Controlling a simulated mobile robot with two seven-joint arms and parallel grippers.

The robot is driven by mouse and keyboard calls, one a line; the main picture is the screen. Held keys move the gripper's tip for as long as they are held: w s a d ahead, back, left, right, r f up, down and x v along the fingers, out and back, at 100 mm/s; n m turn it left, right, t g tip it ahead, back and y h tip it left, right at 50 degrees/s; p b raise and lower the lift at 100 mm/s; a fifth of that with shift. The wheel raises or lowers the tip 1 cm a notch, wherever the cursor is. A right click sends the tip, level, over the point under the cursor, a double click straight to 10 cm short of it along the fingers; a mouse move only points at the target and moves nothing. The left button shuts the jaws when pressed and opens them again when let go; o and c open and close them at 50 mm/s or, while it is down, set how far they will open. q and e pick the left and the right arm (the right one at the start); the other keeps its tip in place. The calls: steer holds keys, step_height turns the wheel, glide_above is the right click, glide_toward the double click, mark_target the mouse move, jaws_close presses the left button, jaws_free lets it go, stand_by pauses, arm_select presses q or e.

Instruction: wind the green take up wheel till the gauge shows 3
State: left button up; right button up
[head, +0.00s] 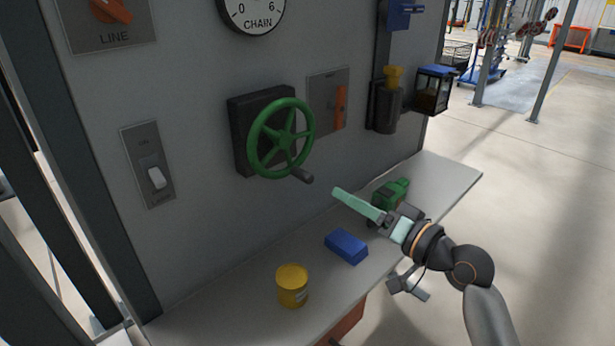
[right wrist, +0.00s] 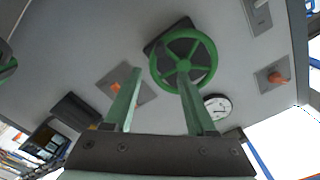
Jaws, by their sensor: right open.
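The green take up wheel (head: 280,137) is mounted on a dark block on the grey panel, with a dark crank handle (head: 302,176) at its lower right. The wheel (right wrist: 183,62) also shows in the right wrist view, beyond the fingertips. The chain gauge (head: 252,14) is cut off by the top edge; only 0 and 6 show. In the right wrist view the gauge (right wrist: 217,106) is too small to read. My right gripper (head: 362,205), with pale green fingers, is open and empty, to the lower right of the wheel and apart from it. My left gripper is not in view.
A shelf (head: 215,305) below the panel holds a yellow tin (head: 292,285), a blue block (head: 346,246) and a green tool (head: 391,194) behind my right gripper. A white switch (head: 157,178) is left of the wheel; an orange-handled plate (head: 328,100) is right.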

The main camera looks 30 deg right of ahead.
mark_target(312, 179)
steer(key=p+x, duration=0.2)
steer(key=x, duration=1)
steer(key=shift+a+f, duration=0.1)
steer(key=shift+f, duration=0.05)
steer(key=shift+s, duration=0.1)
jaws_close()
stand_by(0.9)
